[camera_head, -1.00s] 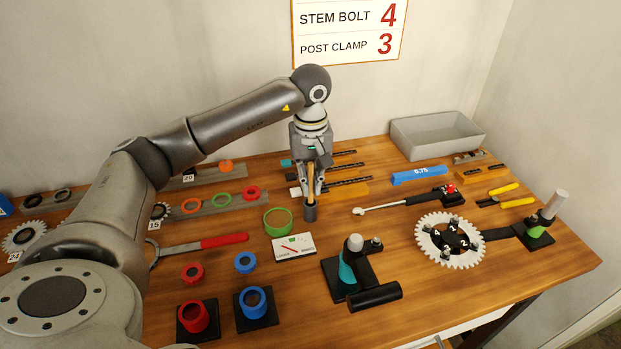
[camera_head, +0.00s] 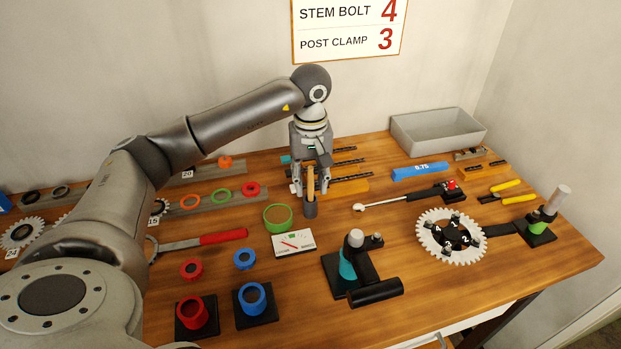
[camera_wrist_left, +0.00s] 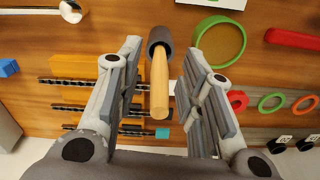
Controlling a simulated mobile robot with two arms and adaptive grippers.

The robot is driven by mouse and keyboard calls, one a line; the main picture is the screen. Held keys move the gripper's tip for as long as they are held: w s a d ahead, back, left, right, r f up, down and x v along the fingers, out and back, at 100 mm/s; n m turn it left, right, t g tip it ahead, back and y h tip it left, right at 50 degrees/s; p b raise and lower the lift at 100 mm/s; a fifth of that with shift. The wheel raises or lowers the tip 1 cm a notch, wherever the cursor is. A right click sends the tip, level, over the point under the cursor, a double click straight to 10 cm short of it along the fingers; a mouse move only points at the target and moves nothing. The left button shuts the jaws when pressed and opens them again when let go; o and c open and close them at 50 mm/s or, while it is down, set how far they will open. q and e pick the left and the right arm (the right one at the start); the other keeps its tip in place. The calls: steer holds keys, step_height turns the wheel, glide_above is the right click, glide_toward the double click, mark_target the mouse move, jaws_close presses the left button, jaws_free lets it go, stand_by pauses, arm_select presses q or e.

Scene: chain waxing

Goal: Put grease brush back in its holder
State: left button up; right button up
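The grease brush shows as a pale wooden handle (camera_head: 310,182), standing roughly upright in a dark grey cylindrical holder (camera_head: 310,209) on the table. In the left wrist view the handle (camera_wrist_left: 159,85) reaches up from the dark holder (camera_wrist_left: 160,38); the bristles are hidden. My left gripper (camera_head: 311,190) points down over it. Its fingers are spread on both sides of the handle, with gaps visible in the left wrist view (camera_wrist_left: 164,62), so it is open and holds nothing. My right gripper is not in view.
A green-rimmed round dish (camera_head: 278,217) and a white gauge card (camera_head: 293,244) lie close to the holder. A ratchet wrench (camera_head: 408,199) lies to the right, and a teal-and-black stand (camera_head: 347,271) is in front. A grey bin (camera_head: 438,132) stands at the back right.

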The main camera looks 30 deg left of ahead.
arm_select(q)
step_height(320, 180, up, 12)
stand_by(0.5)
stand_by(0.6)
